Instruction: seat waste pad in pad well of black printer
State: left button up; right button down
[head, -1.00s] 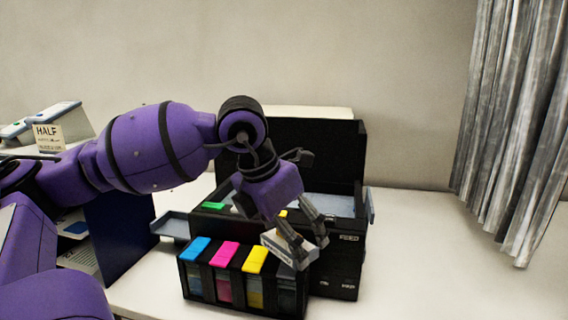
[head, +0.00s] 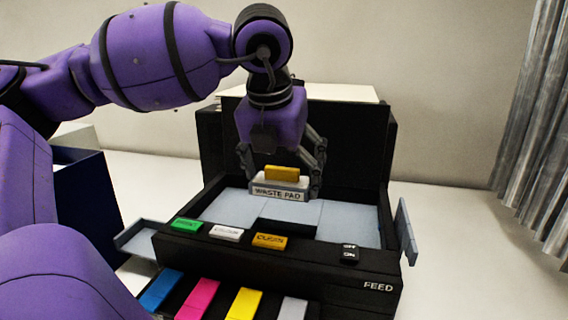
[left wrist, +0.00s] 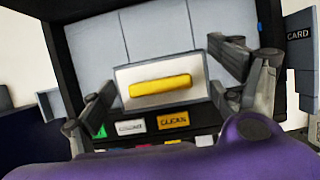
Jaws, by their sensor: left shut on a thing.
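The waste pad (head: 279,194) is a pale block labelled WASTE PAD with a yellow grip (head: 285,173) on top. My left gripper (head: 283,184) is shut on it, one finger at each side. The pad is roughly level over the open interior of the black printer (head: 235,255). A dark recess (head: 288,212) shows among the grey inner panels, just below and in front of the pad. I take it for the pad well; its far part is hidden. In the left wrist view the pad (left wrist: 140,75) lies between the fingers. My right gripper is out of view.
Green, white and orange keys (head: 270,241) line the printer's front edge. Coloured ink cartridges (head: 201,298) stand in front. The raised black lid (head: 350,140) rises behind. Grey flaps stick out at left (head: 136,239) and right (head: 405,232). A dark blue box (head: 85,200) stands left.

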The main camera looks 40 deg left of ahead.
pick_arm(q)
jog(key=shift+s+d+f, duration=0.15)
jog(key=shift+f, duration=4.2)
jog(key=o, duration=1.1)
jog(key=v, duration=1.2)
jog(key=shift+d+f, duration=0.1)
jog(key=shift+f, duration=0.05)
